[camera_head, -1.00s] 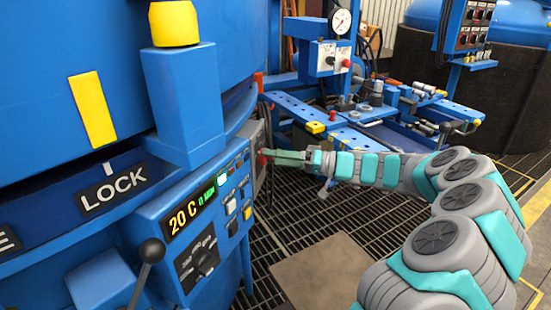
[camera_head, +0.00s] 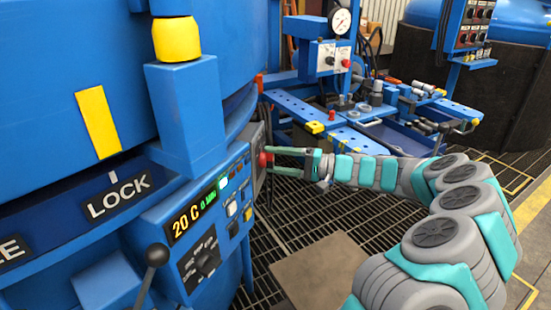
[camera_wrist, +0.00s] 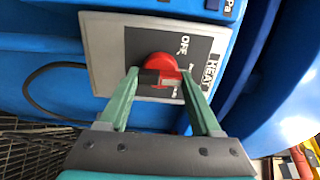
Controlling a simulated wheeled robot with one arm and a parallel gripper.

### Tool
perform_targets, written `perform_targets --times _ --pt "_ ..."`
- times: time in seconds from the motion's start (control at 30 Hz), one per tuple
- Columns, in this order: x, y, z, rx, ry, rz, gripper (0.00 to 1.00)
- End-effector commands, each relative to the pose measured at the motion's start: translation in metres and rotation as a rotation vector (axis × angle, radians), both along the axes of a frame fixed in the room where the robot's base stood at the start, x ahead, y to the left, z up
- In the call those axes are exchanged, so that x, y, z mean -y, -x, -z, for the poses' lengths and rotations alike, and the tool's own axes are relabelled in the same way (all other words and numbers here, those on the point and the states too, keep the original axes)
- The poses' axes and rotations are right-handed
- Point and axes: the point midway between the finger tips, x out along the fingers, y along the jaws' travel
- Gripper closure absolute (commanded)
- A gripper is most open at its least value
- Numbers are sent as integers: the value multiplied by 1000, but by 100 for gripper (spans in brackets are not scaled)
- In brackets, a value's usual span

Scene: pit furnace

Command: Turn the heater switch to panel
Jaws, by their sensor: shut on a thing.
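The heater switch is a red round knob (camera_wrist: 160,68) on a black plate marked OFF and HEAT, set in a grey panel box (camera_wrist: 102,50). In the wrist view, the green fingers of my gripper (camera_wrist: 158,79) are on either side of the knob, shut on it. The lettering beside and below the knob is partly covered, so I cannot tell which position it points to. In the head view, my gripper (camera_head: 273,161) reaches from the right to the red knob (camera_head: 263,160) on the box at the side of the furnace.
The blue control panel (camera_head: 170,213) with a 20 C display, a black rotary switch (camera_head: 203,258) and a ball-ended lever (camera_head: 157,255) stands left of my gripper. A blue bench with tools (camera_head: 350,138) and a gauge (camera_head: 340,20) stands behind. Grated floor lies below.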

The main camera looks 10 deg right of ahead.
Motion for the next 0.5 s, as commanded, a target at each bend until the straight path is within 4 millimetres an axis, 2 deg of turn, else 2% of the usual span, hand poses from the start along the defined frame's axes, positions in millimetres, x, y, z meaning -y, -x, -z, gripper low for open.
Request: perform_targets --times 0.47,0.5 --pt "1 0 1 -16 -6 3 91" --pt "1 0 1 -16 -6 3 34"
